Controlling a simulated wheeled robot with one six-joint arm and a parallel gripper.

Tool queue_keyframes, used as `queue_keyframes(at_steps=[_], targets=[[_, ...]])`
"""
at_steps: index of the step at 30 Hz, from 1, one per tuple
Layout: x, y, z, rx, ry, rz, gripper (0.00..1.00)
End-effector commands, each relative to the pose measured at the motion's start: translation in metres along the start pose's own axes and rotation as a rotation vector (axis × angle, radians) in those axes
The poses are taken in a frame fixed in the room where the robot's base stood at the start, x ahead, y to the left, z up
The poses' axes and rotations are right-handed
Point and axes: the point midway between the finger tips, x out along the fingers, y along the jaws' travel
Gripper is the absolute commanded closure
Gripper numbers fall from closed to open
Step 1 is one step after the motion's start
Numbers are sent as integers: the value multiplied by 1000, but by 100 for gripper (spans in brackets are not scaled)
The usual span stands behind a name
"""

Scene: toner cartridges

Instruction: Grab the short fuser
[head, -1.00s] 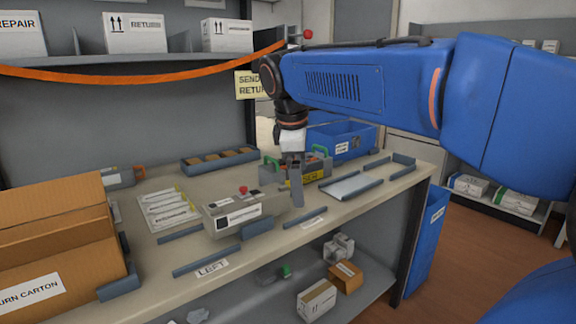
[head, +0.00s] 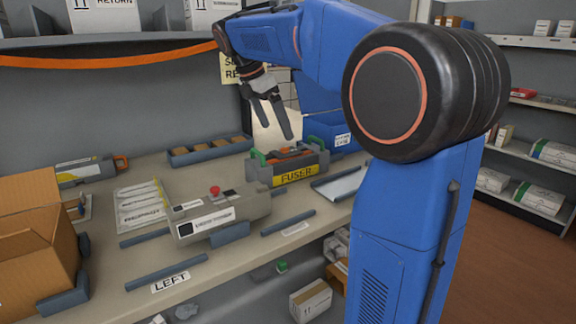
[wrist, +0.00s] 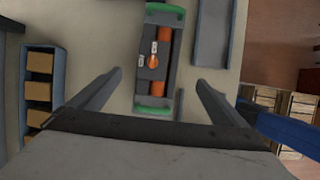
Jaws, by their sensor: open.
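The short fuser (head: 290,166) is a grey unit with green end handles, orange rollers on top and a yellow FUSER label on its front. It stands on the bench right of the middle. In the wrist view the fuser (wrist: 153,62) lies lengthwise, ahead of and between my fingers, apart from them. My gripper (head: 275,118) is open and empty, above and behind the fuser, fingers pointing down. In the wrist view my gripper (wrist: 157,80) shows both fingers spread wide.
A grey device with a red knob (head: 218,207) stands left of the fuser. A blue parts tray (head: 211,150) lies behind. An open carton (head: 35,262) is at the left. Blue bench rails (head: 165,272) line the front. A blue bin (head: 345,135) stands behind, right.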

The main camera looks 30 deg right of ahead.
Motion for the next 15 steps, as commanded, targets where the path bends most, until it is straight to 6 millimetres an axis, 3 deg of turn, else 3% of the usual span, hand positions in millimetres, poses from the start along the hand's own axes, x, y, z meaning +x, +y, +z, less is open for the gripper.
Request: queue_keyframes(at_steps=[9, 15], targets=[[56, -1, 0, 2, 0, -3, 4], [74, 0, 0, 2, 0, 0, 4]])
